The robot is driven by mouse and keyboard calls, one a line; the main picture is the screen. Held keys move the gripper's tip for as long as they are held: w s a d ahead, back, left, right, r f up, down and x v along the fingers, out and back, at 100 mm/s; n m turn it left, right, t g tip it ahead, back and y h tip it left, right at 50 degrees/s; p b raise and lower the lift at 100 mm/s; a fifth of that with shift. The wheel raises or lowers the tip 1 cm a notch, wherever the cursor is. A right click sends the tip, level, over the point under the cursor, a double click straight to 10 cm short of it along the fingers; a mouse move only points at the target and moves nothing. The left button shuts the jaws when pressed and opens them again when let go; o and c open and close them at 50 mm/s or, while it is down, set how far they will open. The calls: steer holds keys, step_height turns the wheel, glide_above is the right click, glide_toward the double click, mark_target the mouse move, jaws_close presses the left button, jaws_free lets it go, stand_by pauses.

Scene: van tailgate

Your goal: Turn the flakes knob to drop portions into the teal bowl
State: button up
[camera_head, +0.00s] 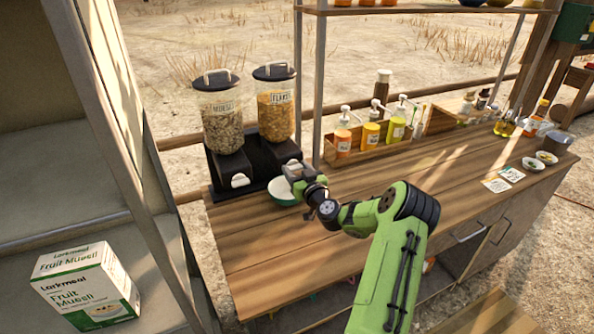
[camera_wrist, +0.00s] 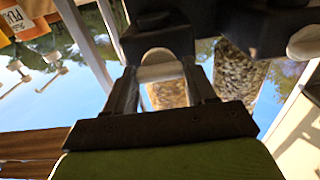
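The flakes dispenser (camera_head: 275,104) is the right one of two clear canisters with dark lids, on a black stand. Its pale knob (camera_wrist: 160,57) shows at the front in the wrist view. My gripper (camera_head: 294,168) is at this knob. In the wrist view my gripper's fingers (camera_wrist: 162,75) stand on both sides of the knob and appear to touch its ends. The teal bowl (camera_head: 283,192) sits below the flakes outlet on the wooden counter, with a pale inside. My gripper partly covers the bowl, so its contents are unclear.
The muesli dispenser (camera_head: 221,113) stands left of the flakes, with its own pale knob (camera_head: 239,180). A wooden caddy (camera_head: 349,152) of pump bottles is to the right. A shelf post (camera_head: 320,80) rises close behind my gripper. A muesli box (camera_head: 86,287) is at lower left.

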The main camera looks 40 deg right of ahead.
steer(key=shift+c, duration=1.2)
steer(key=shift+m, duration=0.3)
steer(key=m+b, duration=0.1)
steer(key=m, duration=0.2)
steer(key=shift+f+m+b, duration=0.1)
steer(key=shift+m+b, duration=0.2)
steer(key=shift+b, duration=0.05)
steer(key=m, duration=0.4)
steer(key=shift+d+m, duration=0.1)
steer(key=shift+m, duration=0.2)
steer(key=m, duration=0.4)
steer(key=shift+s, duration=0.1)
steer(key=shift+f+m+p, duration=0.1)
steer(key=shift+m+p, duration=0.7)
steer(key=shift+m, duration=1.7)
